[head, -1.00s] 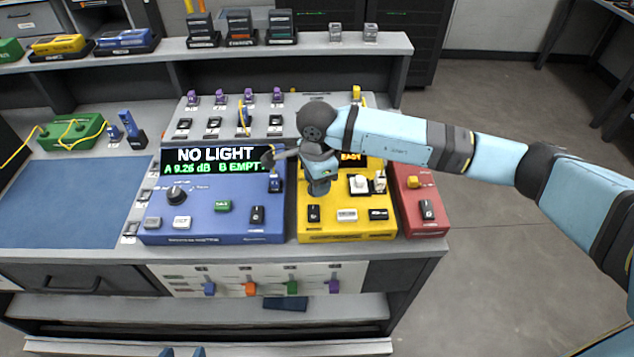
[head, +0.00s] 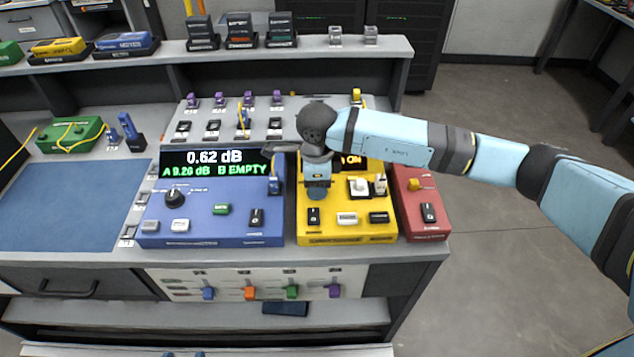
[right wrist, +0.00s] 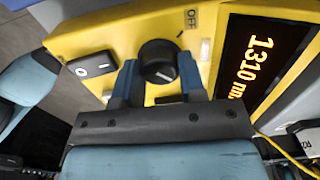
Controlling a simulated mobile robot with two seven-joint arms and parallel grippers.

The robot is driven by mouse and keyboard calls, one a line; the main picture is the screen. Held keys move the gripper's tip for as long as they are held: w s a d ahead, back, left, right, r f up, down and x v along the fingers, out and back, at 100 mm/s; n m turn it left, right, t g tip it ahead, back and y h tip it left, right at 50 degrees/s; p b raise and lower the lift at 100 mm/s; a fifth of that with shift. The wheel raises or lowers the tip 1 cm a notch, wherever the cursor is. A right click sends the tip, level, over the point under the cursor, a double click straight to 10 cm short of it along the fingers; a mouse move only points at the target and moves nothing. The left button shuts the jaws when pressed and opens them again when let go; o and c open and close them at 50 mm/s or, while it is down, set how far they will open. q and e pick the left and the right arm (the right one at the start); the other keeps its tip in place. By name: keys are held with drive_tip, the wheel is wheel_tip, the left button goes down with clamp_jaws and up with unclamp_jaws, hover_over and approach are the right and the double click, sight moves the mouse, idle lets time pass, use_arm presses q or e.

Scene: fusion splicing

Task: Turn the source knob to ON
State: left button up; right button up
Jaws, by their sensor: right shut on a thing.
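The yellow light source box (head: 350,237) stands on the bench between the blue meter and a red box. Its round black source knob (right wrist: 158,60) shows in the right wrist view, with an OFF label (right wrist: 193,18) beside it. The knob's white line points away from OFF. My right gripper (head: 318,188) is over the box's left part, its blue fingers shut on either side of the knob; in the head view it hides the knob. Small blue tips at the head view's bottom edge may be my left gripper.
The red box (head: 420,220) is close on the right. A white switch (head: 359,186) sits right of the gripper. A blue mat (head: 60,205) lies clear at far left.

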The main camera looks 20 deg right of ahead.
drive_tip(key=o, duration=0.9)
wheel_tip(320, 180, up, 14)
drive_tip(key=shift+f, duration=0.1)
idle(0.4)
